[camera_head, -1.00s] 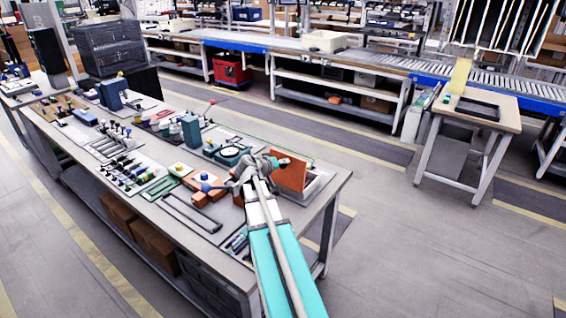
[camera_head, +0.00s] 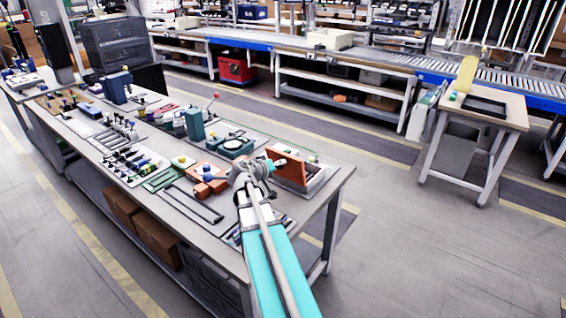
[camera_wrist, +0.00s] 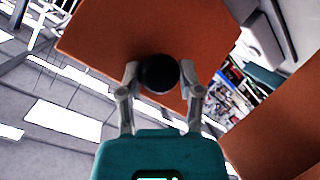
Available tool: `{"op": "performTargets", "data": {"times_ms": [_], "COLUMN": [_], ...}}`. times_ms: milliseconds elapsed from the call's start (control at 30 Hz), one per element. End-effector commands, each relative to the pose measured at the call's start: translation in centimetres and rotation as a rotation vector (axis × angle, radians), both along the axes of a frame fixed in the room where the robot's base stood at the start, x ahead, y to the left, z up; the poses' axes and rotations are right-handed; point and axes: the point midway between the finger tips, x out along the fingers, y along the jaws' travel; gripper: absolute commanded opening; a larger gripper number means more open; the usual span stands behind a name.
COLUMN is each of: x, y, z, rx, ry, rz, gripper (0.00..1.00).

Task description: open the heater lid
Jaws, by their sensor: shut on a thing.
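The heater lid (camera_head: 289,168) is an orange-brown panel that stands steeply tilted up at the near right end of the workbench. In the wrist view the lid (camera_wrist: 110,40) fills the upper middle, with a round black knob (camera_wrist: 158,73) on it. My gripper (camera_head: 268,165) is at the lid's left face in the head view. In the wrist view my gripper (camera_wrist: 160,82) has one finger on each side of the knob and is shut on it. The heater's base (camera_head: 318,180) shows as a pale frame to the right of the lid, partly hidden behind it.
The workbench (camera_head: 225,262) holds several fixtures left of the lid, among them an orange block (camera_head: 205,187) and a green post (camera_head: 194,125). The floor (camera_head: 400,245) right of the bench is clear. A wooden side table (camera_head: 510,115) stands further right.

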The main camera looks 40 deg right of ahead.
Motion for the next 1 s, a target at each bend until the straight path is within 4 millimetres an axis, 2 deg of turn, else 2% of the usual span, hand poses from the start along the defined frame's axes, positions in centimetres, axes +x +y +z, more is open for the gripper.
{"op": "performTargets", "data": {"times_ms": [467, 500, 667, 700, 1000], "x": [0.05, 0.04, -0.02, -0.03, -0.12], "y": [0.24, 0.23, 0.21, 0.2, 0.11], "z": [-0.28, -0.28, -0.26, -0.24, -0.16], "rx": [0.005, 0.005, 0.004, 0.003, 0.001], "ry": [-0.003, -0.003, -0.002, -0.002, 0.0], "rz": [0.0, 0.0, 0.0, -0.001, -0.002], "gripper": [0.0, 0.48, 0.78, 0.82, 0.82]}}
